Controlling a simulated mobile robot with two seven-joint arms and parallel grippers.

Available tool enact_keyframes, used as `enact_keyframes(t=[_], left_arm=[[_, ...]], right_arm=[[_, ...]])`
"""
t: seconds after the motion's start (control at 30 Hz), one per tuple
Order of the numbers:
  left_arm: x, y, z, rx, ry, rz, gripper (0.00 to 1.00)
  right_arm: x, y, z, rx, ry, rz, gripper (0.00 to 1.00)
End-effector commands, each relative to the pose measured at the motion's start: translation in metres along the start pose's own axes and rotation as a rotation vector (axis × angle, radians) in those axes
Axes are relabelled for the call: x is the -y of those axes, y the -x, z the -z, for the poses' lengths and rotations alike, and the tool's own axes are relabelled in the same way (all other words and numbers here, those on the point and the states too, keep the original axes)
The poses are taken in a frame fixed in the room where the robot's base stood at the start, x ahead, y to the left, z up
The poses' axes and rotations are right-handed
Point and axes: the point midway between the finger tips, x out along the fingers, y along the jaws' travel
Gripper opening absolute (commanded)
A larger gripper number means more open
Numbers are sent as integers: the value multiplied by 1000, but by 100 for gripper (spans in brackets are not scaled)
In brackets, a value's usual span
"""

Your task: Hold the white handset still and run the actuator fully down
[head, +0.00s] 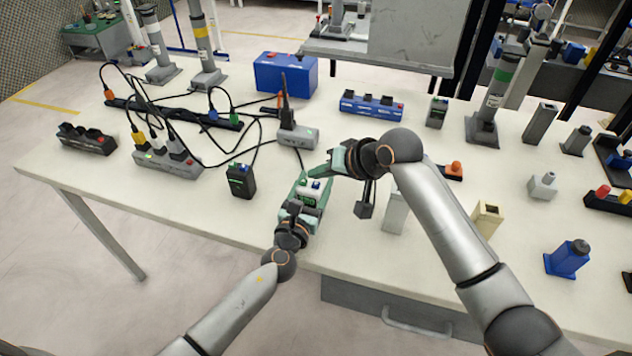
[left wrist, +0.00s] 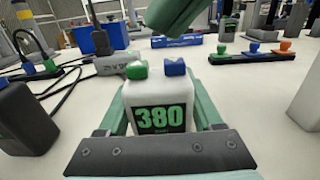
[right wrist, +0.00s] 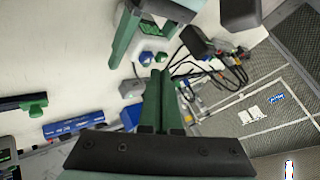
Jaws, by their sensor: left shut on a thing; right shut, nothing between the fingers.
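The white handset (head: 315,186) stands upright near the table's front edge. In the left wrist view the handset (left wrist: 124,100) has a display reading 380, with a green button (left wrist: 137,70) on the left of its top and a blue button (left wrist: 174,67) on the right. My left gripper (head: 301,198) is shut on the handset, its green fingers on both sides. My right gripper (head: 318,172) is shut and empty, its fingertips close above the buttons; in the right wrist view (right wrist: 160,75) I cannot tell whether they touch. Which column is the actuator is unclear.
A black handset-like box (head: 241,181) and a grey power strip (head: 168,160) with cables stand to the left. A grey box (head: 297,136) and a blue case (head: 285,75) are behind. A grey column (head: 495,90) stands at the right rear. The front-left table is clear.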

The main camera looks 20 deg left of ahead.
Motion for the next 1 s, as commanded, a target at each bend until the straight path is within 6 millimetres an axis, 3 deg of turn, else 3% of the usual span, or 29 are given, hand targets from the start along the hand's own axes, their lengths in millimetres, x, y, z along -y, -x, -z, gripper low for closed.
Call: enact_keyframes(t=[1.0], left_arm=[[0, 0, 0, -1, 0, 0, 4]], right_arm=[[-6, -9, -6, 0, -1, 0, 0]])
